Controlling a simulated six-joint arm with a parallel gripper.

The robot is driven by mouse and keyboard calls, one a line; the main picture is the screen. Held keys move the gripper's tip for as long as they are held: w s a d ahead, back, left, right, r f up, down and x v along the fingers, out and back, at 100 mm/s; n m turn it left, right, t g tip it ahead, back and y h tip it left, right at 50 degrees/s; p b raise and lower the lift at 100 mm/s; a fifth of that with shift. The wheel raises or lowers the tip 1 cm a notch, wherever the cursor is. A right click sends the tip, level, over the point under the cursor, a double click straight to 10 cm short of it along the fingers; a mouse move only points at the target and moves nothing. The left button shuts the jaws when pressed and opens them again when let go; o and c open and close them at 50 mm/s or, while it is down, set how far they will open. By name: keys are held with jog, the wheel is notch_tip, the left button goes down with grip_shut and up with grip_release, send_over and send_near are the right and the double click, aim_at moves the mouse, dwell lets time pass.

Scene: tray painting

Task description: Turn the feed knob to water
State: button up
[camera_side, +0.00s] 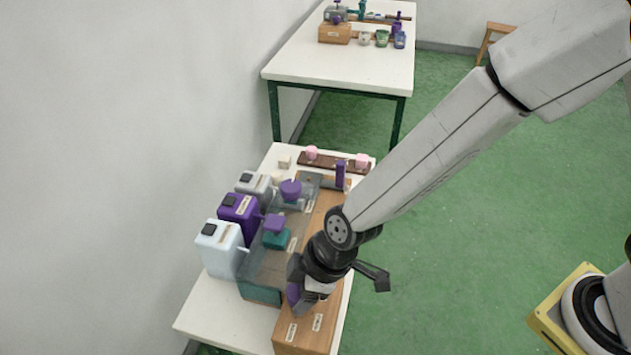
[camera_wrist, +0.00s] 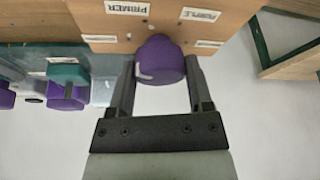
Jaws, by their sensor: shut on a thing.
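Labels surround the knob: PRIMER (camera_wrist: 127,7) at upper left, PURPLE (camera_wrist: 200,14) at upper right, and two too small to read for certain.
White (camera_side: 219,247), purple (camera_side: 238,214) and grey (camera_side: 253,185) containers stand along the wall side of the table. A grey-teal trough (camera_side: 262,266) with purple-handled parts lies between them and the box. A second table (camera_side: 345,62) stands behind.

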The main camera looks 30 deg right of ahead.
jog(key=shift+m, duration=0.3)
dwell(0.4)
jog(key=o, duration=1.3)
jog(key=shift+r, duration=0.1)
jog(key=shift+v, duration=3.8)
